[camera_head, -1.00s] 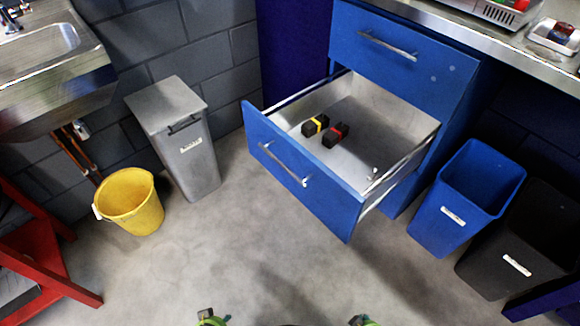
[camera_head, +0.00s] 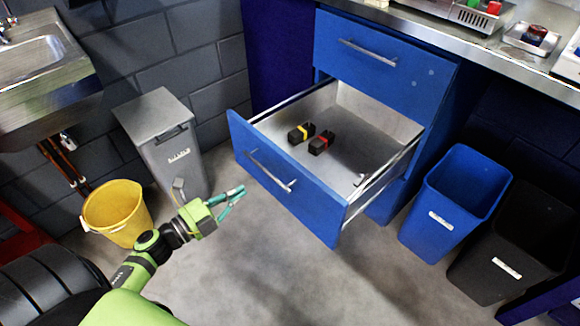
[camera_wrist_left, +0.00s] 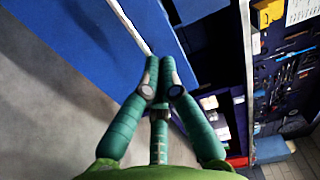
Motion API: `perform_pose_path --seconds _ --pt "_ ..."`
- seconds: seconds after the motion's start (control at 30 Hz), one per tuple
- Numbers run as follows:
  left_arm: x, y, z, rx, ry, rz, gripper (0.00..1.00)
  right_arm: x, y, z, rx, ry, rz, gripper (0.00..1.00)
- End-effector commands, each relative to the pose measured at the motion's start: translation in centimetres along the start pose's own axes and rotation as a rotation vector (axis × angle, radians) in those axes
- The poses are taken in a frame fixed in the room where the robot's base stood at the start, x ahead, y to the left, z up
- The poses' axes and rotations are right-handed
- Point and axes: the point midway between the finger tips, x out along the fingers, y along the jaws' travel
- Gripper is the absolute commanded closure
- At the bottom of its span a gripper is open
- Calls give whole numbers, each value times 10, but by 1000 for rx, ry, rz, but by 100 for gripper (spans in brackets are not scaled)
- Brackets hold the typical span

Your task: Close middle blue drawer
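The middle blue drawer (camera_head: 285,190) is pulled far out from the blue cabinet, below a closed top drawer (camera_head: 385,65). Its front has a silver bar handle (camera_head: 270,172). Two small black blocks, one with a yellow band (camera_head: 301,133) and one with a red band (camera_head: 321,143), lie inside. My left gripper (camera_head: 242,190) is left of the drawer front, apart from it in the head view. In the left wrist view its teal fingers (camera_wrist_left: 159,75) come together at the tips, with nothing seen between them. A blue panel (camera_wrist_left: 75,40) lies beyond them. My right gripper is not in view.
A grey bin (camera_head: 165,140) and a yellow bucket (camera_head: 117,212) stand left of the drawer. A blue bin (camera_head: 455,200) and a black bin (camera_head: 515,240) stand to the right. The concrete floor (camera_head: 270,270) before the drawer is clear.

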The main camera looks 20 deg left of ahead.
Motion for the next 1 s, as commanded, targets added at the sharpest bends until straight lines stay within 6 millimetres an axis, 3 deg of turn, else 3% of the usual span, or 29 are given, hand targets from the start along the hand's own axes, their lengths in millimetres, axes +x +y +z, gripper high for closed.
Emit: perform_pose_path --seconds 0.17,0.5,0.7,1.0 --pt "35 -2 1 -1 0 -5 100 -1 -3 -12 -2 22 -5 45" --pt "104 0 1 -6 -3 -3 100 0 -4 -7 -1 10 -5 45" --pt "125 0 1 -6 -3 -1 100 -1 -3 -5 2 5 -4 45" --pt "129 0 1 -7 -3 0 100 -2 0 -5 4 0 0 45"
